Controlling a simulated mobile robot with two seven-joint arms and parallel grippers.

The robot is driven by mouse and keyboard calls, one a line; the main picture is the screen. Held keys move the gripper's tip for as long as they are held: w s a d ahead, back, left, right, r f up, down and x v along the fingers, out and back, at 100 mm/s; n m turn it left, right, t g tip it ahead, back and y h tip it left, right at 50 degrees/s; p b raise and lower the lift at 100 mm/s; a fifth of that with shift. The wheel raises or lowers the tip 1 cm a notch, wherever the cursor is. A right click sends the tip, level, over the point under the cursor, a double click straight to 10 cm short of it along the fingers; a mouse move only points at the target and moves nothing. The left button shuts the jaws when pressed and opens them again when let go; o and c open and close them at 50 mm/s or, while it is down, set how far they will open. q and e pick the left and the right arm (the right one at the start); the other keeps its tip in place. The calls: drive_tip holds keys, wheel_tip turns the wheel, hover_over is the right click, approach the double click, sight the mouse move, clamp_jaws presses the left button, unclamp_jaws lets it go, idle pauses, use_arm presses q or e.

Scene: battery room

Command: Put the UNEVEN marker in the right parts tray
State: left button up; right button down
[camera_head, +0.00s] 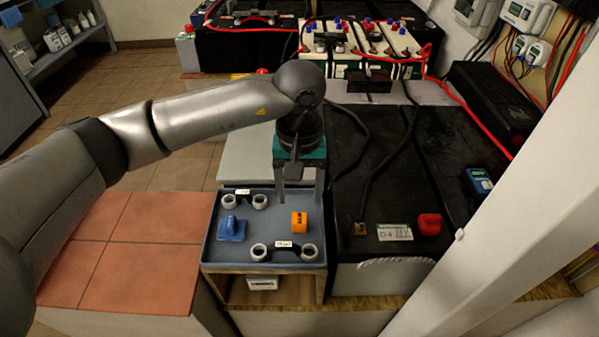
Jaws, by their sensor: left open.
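A shallow blue-grey tray (212,240) sits on a small stand in the lower middle. In it are an orange block (299,221) with dark print, a blue piece (231,229) to its left, and white-grey rings joined in pairs by black parts, one pair at the back (260,201) and one at the front (309,253). Small white labels on the pairs are too small to read. I cannot tell which thing is the UNEVEN marker. My left gripper (299,198) points down above the tray, behind the orange block. It is open and empty. My right gripper is out of view.
A black battery (385,265) stands right of the tray, with a D-4 label (394,232), a red cap (429,224) and a small brown block (360,229). Black cables cross its top. A pale post (470,255) rises at right. Orange tiles (140,255) lie left.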

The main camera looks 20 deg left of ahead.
use_arm(q)
drive_tip(key=shift+r+p, duration=0.35)
drive_tip(key=shift+r, duration=1.3)
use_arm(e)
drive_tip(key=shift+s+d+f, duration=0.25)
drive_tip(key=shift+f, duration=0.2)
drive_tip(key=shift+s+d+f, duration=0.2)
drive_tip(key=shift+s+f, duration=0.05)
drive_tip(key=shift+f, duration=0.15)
